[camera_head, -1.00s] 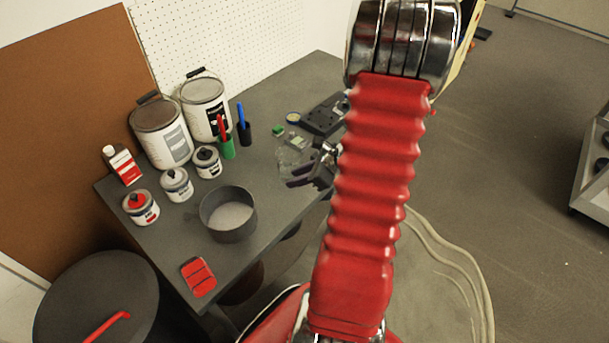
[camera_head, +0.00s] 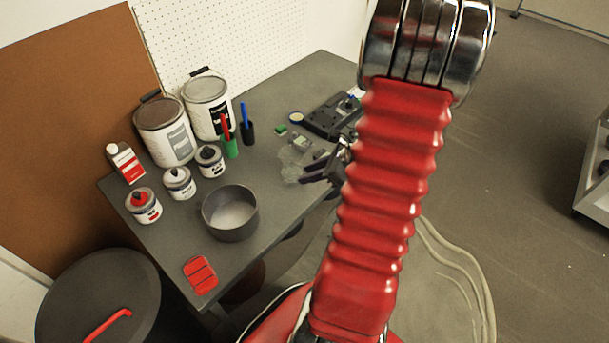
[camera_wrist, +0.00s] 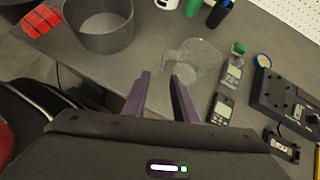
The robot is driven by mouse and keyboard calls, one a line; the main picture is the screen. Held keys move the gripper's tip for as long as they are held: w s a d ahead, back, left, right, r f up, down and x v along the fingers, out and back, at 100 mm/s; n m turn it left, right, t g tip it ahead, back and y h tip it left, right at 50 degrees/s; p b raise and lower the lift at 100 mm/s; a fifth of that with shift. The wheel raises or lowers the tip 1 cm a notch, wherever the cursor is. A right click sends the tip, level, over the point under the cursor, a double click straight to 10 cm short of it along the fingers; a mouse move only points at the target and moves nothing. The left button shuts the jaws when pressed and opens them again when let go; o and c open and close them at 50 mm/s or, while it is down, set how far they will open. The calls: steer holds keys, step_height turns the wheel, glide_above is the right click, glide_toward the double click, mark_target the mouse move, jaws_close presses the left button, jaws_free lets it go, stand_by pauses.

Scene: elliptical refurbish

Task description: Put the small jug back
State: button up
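The small jug looks to be the clear, see-through vessel (camera_wrist: 200,55) on the grey table. It shows faintly in the head view too (camera_head: 292,160), where its outline is hard to make out. My gripper (camera_wrist: 160,76) has its two dark purple fingers apart with nothing between them. Its fingertips point towards the near side of the jug in the wrist view; I cannot tell whether they touch it. In the head view my gripper (camera_head: 308,174) is beside the jug, partly hidden by my red arm.
A grey round pan (camera_head: 231,214) stands left of the jug. Two large paint cans (camera_head: 166,132), small cans, a bottle (camera_head: 125,163) and marker holders stand at the back. Small devices (camera_wrist: 222,108) and a black unit (camera_wrist: 290,100) lie to the right. The table's front is mostly clear.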

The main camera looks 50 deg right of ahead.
steer(key=w+a+r+n+g+y, duration=0.1)
steer(key=a+r+n+g, duration=0.1)
steer(key=a+r+n, duration=0.6)
steer(key=w+a+r+n+g, duration=0.25)
steer(key=a+n, duration=0.35)
steer(key=a, duration=0.4)
steer(key=s+a+r+n+h, duration=0.2)
steer(key=s+a+r+n, duration=0.2)
steer(key=a+r+n, duration=0.2)
steer(key=s+a+r+n+t+h, duration=0.1)
steer(key=s+a+r+n, duration=0.4)
steer(key=n, duration=0.6)
steer(key=shift+a+r+h, duration=0.5)
steer(key=shift+a+r, duration=0.05)
steer(key=shift+a, duration=0.5)
steer(key=shift+s+t, duration=0.15)
steer(key=shift+t, duration=0.1)
